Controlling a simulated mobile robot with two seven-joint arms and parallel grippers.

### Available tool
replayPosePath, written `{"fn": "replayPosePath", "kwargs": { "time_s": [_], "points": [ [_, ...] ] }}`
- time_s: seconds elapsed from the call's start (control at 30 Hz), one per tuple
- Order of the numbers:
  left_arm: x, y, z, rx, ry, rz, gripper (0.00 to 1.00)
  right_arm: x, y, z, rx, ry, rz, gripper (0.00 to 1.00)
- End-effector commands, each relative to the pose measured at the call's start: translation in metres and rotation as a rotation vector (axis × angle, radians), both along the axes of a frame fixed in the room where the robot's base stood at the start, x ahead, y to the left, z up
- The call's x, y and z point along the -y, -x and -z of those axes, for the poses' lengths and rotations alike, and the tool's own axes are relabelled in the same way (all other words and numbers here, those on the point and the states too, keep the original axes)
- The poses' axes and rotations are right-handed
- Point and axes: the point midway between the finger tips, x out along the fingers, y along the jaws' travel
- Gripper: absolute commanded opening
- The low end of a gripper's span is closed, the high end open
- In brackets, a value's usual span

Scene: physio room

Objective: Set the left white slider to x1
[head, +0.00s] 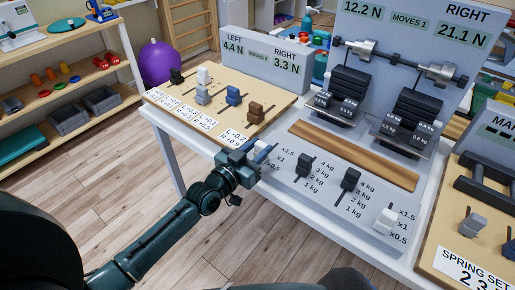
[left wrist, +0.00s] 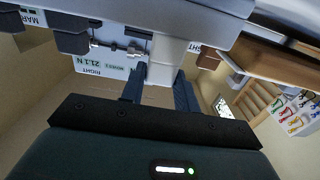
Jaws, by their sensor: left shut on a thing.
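The left white slider (head: 262,148) sits on the left part of the tilted grey panel (head: 325,208), beside printed marks x1.5, x1 and x0.5. My left gripper (head: 252,157) is shut on it and covers part of the knob and its slot. Which mark the knob lines up with is hard to tell; its visible top shows nearest the upper marks. In the left wrist view the white slider (left wrist: 166,62) stands between the two fingers of my left gripper (left wrist: 160,85). My right gripper is in neither view.
Two dark kg sliders (head: 303,166) and (head: 349,180) stand right of the held one. A right white slider (head: 384,219) is further right. A wooden strip (head: 350,155) lies behind. A wooden board (head: 215,108) with coloured sliders is at the left.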

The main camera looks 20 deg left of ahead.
Motion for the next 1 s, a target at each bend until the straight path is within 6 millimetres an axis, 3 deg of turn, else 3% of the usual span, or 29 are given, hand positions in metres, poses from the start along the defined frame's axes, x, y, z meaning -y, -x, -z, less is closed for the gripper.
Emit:
{"fn": "replayPosePath", "kwargs": {
  "time_s": [0.17,0.37,0.63,0.9,0.93,1.0],
  "points": [
    [0.000,0.000,0.000,0.000,0.000,0.000,0.00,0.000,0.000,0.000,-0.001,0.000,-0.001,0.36],
    [0.001,-0.002,0.001,0.001,0.000,0.000,0.00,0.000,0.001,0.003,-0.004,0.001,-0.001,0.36],
    [0.011,-0.032,0.001,0.001,0.000,-0.001,0.00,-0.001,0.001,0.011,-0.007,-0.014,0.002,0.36],
    [0.012,-0.033,0.001,-0.001,0.000,0.000,0.00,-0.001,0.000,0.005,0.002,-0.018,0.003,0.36],
    [0.012,-0.033,0.001,-0.001,0.000,0.000,0.32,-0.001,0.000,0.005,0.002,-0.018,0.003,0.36],
    [0.012,-0.033,0.001,-0.001,0.000,0.000,0.37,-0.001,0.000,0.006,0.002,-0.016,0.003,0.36]
  ]
}}
